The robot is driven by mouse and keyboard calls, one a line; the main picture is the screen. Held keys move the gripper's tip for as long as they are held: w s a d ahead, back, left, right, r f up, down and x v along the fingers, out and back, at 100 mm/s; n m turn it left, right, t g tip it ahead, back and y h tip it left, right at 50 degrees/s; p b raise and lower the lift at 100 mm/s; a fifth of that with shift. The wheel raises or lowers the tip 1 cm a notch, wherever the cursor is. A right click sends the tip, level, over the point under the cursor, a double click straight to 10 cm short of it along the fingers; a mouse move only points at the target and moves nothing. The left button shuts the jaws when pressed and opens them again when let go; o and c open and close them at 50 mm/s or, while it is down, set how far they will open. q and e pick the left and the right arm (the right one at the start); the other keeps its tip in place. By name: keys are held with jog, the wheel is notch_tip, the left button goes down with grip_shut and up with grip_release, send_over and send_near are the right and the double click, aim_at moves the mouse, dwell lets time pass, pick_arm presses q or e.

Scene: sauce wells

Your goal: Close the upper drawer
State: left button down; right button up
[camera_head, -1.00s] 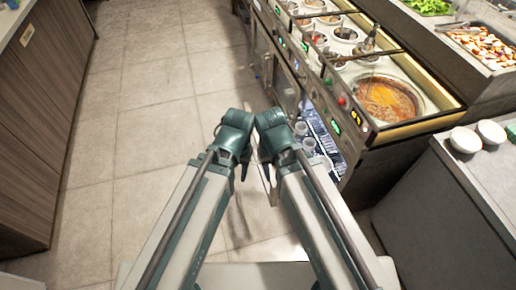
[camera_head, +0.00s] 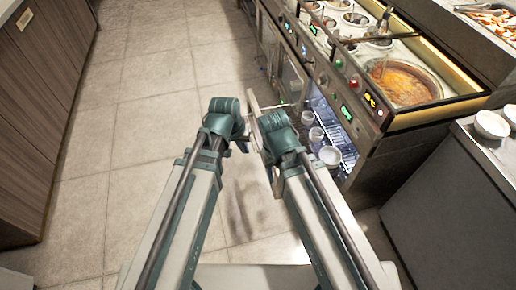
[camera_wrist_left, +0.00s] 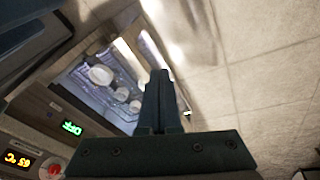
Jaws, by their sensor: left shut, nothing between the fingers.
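A lit compartment (camera_head: 335,128) stands open in the front of the steel counter, with several pale cups (camera_head: 316,134) at it. The wrist view also shows its lit inside (camera_wrist_left: 88,88) and white cups (camera_wrist_left: 101,75). I take this to be the upper drawer; my right arm covers part of it, so how far it is out is unclear. My left gripper (camera_head: 243,146) is in front of the counter, left of the cups, mostly behind its own arm. In the left wrist view its fingers (camera_wrist_left: 158,100) are shut and empty, beside the opening in the picture. My right gripper is hidden behind its arm.
The counter top holds a round pan of orange sauce (camera_head: 400,82) and several wells. A grey side counter (camera_head: 440,190) with white bowls (camera_head: 491,124) stands at the right. Wooden cabinets (camera_head: 35,110) line the left. The tiled floor (camera_head: 150,90) between is clear.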

pick_arm(q)
jog(key=w+a+f+n+t+h+b, duration=0.2)
jog(key=w+a+f+n+t+b, duration=0.15)
jog(key=w+f+b, duration=0.75)
jog(key=b, duration=0.7)
send_near(254, 144)
jog(key=shift+t, duration=0.25)
jog(key=x, duration=0.4)
jog(key=w+a+x, duration=0.1)
jog(key=x, duration=0.1)
jog(key=shift+r, duration=0.1)
jog(key=shift+w+d+r, duration=0.1)
jog(key=shift+d, duration=0.5)
jog(key=shift+w+d+r, duration=0.1)
jog(key=shift+w+d, duration=0.05)
jog(key=shift+d, duration=0.4)
jog(key=shift+w+d, duration=0.2)
jog(key=shift+d, duration=0.7)
pick_arm(e)
notch_tip(254, 144, down, 20)
jog(key=shift+f, duration=0.2)
jog(key=shift+d, duration=0.1)
